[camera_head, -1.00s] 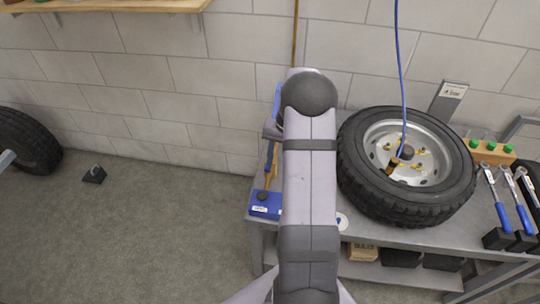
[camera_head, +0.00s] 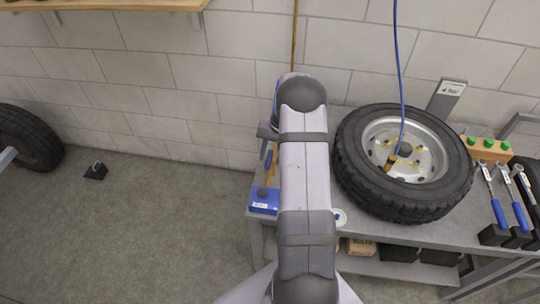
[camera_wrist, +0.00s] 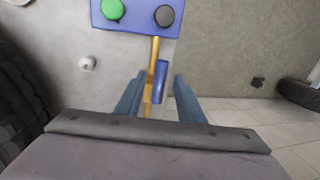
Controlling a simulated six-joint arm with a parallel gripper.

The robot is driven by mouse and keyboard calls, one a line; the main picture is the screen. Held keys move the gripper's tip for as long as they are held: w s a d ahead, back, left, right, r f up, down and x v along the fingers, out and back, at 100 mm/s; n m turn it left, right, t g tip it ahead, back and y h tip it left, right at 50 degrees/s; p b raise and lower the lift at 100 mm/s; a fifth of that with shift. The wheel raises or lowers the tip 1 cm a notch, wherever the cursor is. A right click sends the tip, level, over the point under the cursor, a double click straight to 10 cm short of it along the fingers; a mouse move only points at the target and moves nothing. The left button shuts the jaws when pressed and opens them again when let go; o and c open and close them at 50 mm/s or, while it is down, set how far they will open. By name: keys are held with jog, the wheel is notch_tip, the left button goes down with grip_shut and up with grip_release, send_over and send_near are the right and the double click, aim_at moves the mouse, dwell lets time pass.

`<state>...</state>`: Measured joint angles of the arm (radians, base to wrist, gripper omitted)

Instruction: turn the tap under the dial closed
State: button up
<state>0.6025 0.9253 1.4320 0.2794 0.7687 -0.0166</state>
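The tap is a blue lever handle (camera_wrist: 161,82) on a thin yellow pipe (camera_wrist: 155,52) in the wrist view. The handle lies roughly along the pipe, slightly to its right. My gripper (camera_wrist: 157,90) is open, with one finger on each side of the handle and pipe. Gaps show on both sides, and I cannot tell how deep the handle sits between the fingers. In the head view, the blue handle (camera_head: 269,158) shows just left of my arm, above a blue box (camera_head: 263,202). My arm hides most of the gripper there. I cannot make out the dial.
The blue box carries a green button (camera_wrist: 113,9) and a dark knob (camera_wrist: 165,16). A wheel (camera_head: 352,175) lies on the grey bench (camera_head: 385,231) to the right, with a blue hose (camera_head: 401,60) leading to it. The floor at left is mostly clear.

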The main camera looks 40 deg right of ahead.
jog(key=shift+w+a+f, duration=0.1)
jog(key=shift+f, duration=0.5)
grip_shut()
